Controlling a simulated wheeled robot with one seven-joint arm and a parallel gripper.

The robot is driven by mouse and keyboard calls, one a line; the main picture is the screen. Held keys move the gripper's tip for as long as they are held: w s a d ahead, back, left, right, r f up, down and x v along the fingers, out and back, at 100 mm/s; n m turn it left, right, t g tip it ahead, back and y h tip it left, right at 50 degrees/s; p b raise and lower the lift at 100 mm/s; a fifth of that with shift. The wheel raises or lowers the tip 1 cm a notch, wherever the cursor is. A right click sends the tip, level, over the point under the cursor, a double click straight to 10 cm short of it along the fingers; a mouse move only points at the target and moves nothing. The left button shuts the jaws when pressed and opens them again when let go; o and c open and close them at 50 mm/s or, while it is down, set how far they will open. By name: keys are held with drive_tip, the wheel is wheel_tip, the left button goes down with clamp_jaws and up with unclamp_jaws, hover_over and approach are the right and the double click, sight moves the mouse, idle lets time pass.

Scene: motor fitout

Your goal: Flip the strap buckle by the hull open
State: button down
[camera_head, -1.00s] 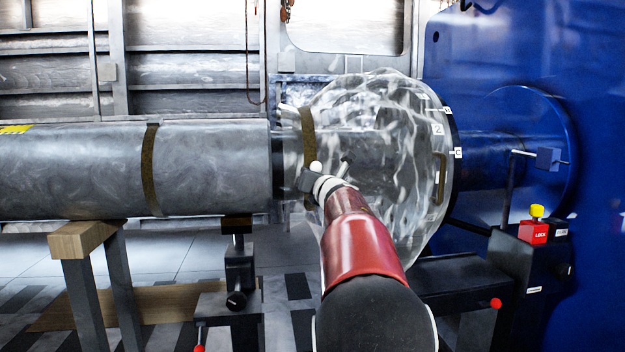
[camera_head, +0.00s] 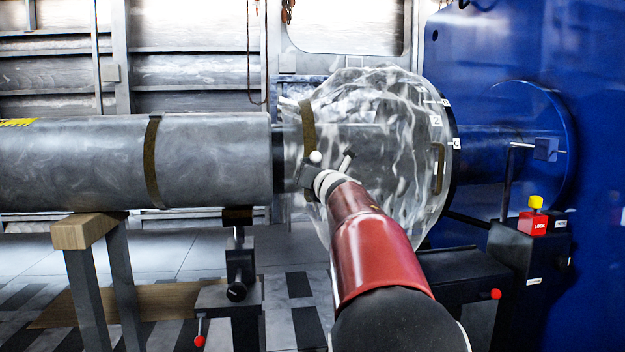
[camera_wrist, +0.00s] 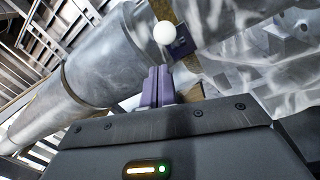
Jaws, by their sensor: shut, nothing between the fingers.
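A brown strap (camera_head: 308,128) runs around the clear wrinkled cover (camera_head: 385,110) at the end of the grey tube. In the wrist view, the strap buckle (camera_wrist: 182,42) is a small dark plate on the strap, with a white ball knob (camera_wrist: 164,33) at its left. The white ball also shows in the head view (camera_head: 315,157). My gripper (camera_wrist: 157,72) is shut and empty, its fingertips just below the ball and buckle. Whether they touch cannot be told. In the head view my wrist hides much of the buckle area.
The grey tube (camera_head: 215,165) with a second brown strap (camera_head: 151,160) rests on a trestle (camera_head: 88,231) and stand. The blue hull (camera_head: 590,120) fills the right. A black post with a red LOCK box (camera_head: 532,224) stands before it.

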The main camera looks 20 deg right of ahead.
drive_tip(key=shift+s+a+r+p, duration=0.15)
drive_tip(key=shift+s+r, duration=0.25)
drive_tip(key=shift+s, duration=0.35)
drive_tip(key=shift+s+a+r+p, duration=0.1)
drive_tip(key=shift+s+a+r, duration=0.2)
drive_tip(key=shift+s, duration=0.4)
drive_tip(key=shift+s+a+r+p, duration=0.15)
drive_tip(key=shift+s+r, duration=0.3)
drive_tip(key=shift+s, duration=0.3)
drive_tip(key=shift+d, duration=0.1)
